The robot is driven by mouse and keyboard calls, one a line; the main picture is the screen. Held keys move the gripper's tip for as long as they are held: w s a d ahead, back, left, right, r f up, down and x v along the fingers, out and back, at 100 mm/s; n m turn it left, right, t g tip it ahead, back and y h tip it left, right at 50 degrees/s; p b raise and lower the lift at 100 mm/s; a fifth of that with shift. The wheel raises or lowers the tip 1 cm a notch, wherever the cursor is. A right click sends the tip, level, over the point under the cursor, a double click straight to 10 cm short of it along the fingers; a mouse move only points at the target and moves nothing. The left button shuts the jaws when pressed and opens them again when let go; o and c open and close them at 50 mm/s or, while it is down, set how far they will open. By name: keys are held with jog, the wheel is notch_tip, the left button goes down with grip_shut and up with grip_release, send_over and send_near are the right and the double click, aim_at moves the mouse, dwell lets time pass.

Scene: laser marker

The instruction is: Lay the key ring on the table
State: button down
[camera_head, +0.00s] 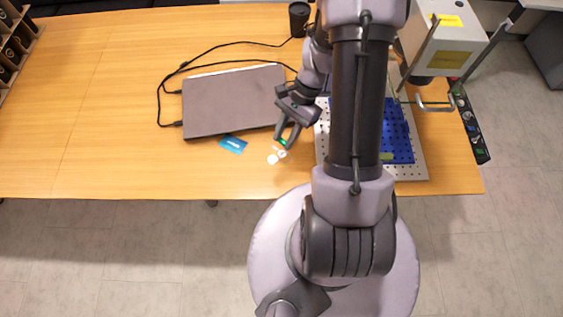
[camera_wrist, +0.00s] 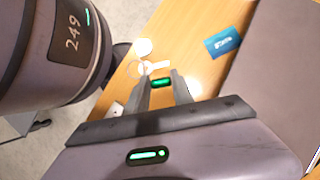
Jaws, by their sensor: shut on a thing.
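My gripper (camera_head: 284,139) is shut, low over the front part of the table left of my arm column. In the wrist view its fingertips (camera_wrist: 161,82) have a small dark piece with a green patch between them. The key ring (camera_wrist: 137,69), a thin pale loop with a white piece beside it, shows just past the fingertips. It is in the grip; its hold is partly hidden by the fingers. I cannot tell whether it touches the table. The wooden table (camera_head: 110,165) lies beneath.
A white disc (camera_head: 272,159) lies close to the fingertips. A blue card (camera_head: 233,144) lies left of them, before the closed grey laptop (camera_head: 230,100) with its black cable. The table's left front is clear.

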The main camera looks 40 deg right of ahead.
aim_at(281, 162)
notch_tip(281, 162, down, 10)
jog(key=b, duration=0.4)
jog(key=shift+s+f, duration=0.1)
jog(key=shift+f, duration=0.2)
jog(key=c, duration=1.1)
grip_release()
jog(key=shift+r, duration=0.15)
